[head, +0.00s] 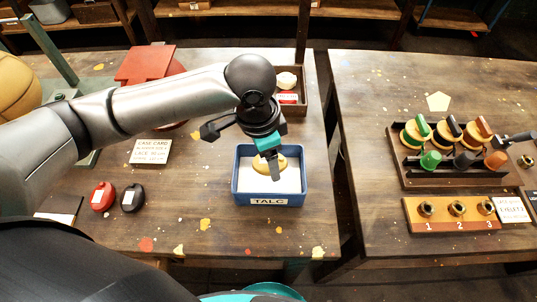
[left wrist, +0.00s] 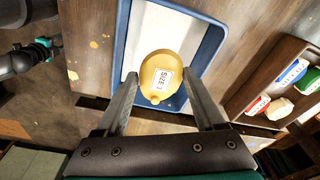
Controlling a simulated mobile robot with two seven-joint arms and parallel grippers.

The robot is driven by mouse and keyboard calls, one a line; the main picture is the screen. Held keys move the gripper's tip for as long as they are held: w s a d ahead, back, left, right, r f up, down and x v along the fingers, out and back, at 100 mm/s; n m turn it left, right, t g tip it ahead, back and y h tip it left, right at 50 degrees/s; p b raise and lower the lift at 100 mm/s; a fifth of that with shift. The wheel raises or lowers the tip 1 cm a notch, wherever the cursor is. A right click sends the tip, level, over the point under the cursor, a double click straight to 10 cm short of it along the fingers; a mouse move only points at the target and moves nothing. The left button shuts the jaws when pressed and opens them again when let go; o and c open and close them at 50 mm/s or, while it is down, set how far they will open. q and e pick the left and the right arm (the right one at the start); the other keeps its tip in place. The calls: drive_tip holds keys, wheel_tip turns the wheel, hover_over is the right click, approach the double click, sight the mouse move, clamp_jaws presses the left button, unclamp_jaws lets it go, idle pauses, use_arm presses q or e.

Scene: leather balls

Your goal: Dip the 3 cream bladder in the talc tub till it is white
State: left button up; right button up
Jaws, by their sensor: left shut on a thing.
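The talc tub (head: 240,190) is a blue box with white powder inside and a TALC label on its front wall. The wrist view shows its blue rim (left wrist: 122,30). The cream bladder (head: 262,165) is inside the tub's outline. In the left wrist view the bladder (left wrist: 157,62) is round and yellow-cream, with a size label that seems to read 3; no white coat shows on this side. My left gripper (head: 270,165) points down, shut on the bladder from both sides. What looks like my right gripper (left wrist: 48,45) shows small at the wrist view's upper left.
A wooden box (head: 302,100) with coloured packets stands behind the tub. Red (head: 103,196) and black (head: 132,198) rounded items and a case card (head: 151,151) lie left.

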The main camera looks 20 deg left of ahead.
sight(269, 178)
use_arm(q)
drive_tip(key=shift+f+b, duration=0.6)
drive_tip(key=shift+f, duration=1.55)
drive_tip(key=shift+p, duration=0.4)
drive_tip(key=shift+f, duration=0.15)
wheel_tip(269, 178, up, 9)
drive_tip(key=p, duration=1.2)
drive_tip(key=shift+p, duration=0.3)
